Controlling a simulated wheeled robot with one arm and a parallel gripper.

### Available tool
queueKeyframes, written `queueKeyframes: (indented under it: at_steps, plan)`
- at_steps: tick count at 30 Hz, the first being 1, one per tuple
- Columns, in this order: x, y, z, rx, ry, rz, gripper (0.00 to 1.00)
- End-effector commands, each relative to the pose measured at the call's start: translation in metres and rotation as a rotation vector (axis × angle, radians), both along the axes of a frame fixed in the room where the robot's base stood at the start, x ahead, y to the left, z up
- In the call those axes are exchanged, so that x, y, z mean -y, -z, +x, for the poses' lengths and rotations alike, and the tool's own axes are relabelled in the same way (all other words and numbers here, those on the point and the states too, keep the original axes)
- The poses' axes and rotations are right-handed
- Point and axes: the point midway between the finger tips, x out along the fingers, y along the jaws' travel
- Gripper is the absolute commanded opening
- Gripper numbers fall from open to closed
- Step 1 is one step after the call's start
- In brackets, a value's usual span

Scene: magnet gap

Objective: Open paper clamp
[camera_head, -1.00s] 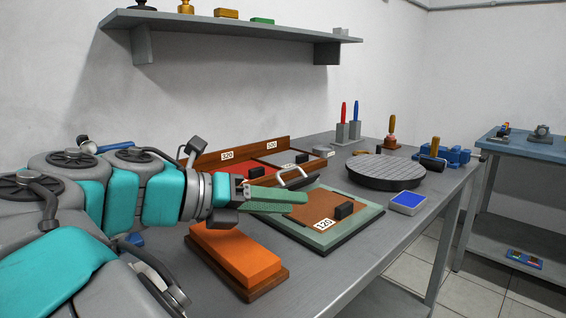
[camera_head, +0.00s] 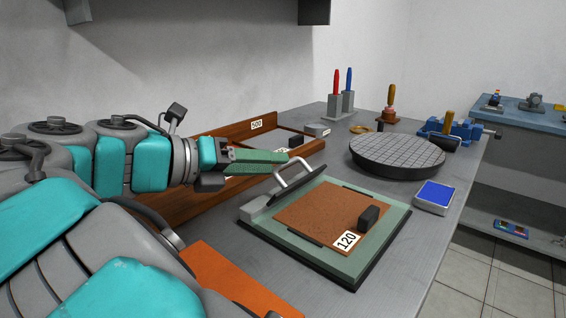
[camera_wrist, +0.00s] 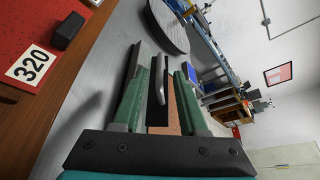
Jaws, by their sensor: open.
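The paper clamp is a grey bar (camera_head: 258,207) with a pale raised handle (camera_head: 296,177) at the left end of a green sanding board (camera_head: 345,272). The board holds brown sandpaper (camera_head: 325,221) labelled 120, with a dark block (camera_head: 368,217) on it. My gripper (camera_head: 298,160) has long green fingers. It is open and empty, just behind and above the handle in the head view. In the wrist view the handle (camera_wrist: 160,88) shows between the fingers (camera_wrist: 159,72), farther off; contact is not visible. Part of the board is hidden there.
A wooden-framed tray (camera_head: 200,200) lies behind my gripper. A round gridded plate (camera_head: 397,155) and a blue pad (camera_head: 435,194) are to the right. The bench strip between board and plate is clear.

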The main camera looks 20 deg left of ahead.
Motion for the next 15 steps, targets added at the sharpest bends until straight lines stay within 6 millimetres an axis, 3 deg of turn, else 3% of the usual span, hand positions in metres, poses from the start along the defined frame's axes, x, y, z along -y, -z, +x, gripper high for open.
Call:
queueKeyframes:
  at_steps: [6,15]
  plan:
    - [0.015,0.009,0.024,-0.001,-0.001,-0.002,0.42]
    - [0.021,0.012,0.033,-0.001,0.000,-0.001,0.42]
